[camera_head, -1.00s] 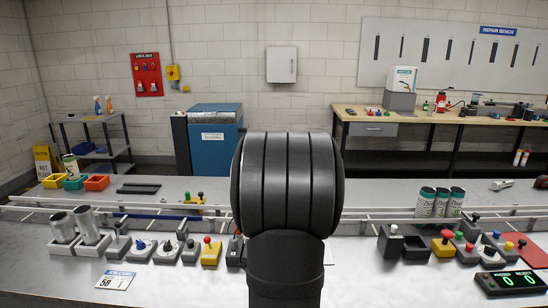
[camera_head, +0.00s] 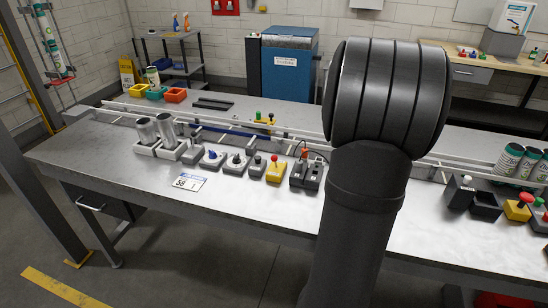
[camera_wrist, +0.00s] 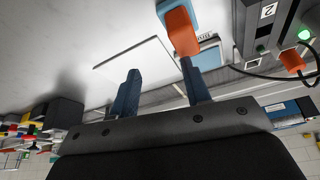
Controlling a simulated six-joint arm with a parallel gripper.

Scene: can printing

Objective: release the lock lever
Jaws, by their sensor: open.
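An orange block-like handle on a light blue piece (camera_wrist: 180,28) shows at the top of the wrist view; it may be the lock lever, but I cannot tell for sure. My gripper (camera_wrist: 160,68) is open, with its two dark blue fingers apart and nothing between them. The right fingertip is close to the lower end of the orange handle; I cannot tell if they touch. In the head view my arm hides the gripper, and no lock lever can be made out there.
A grey unit with a green light (camera_wrist: 304,35) and an orange cabled part (camera_wrist: 291,61) stands right in the wrist view. In the head view, several control boxes, including a yellow one with a red knob (camera_head: 275,172), line the bench (camera_head: 120,160). A rail runs behind them.

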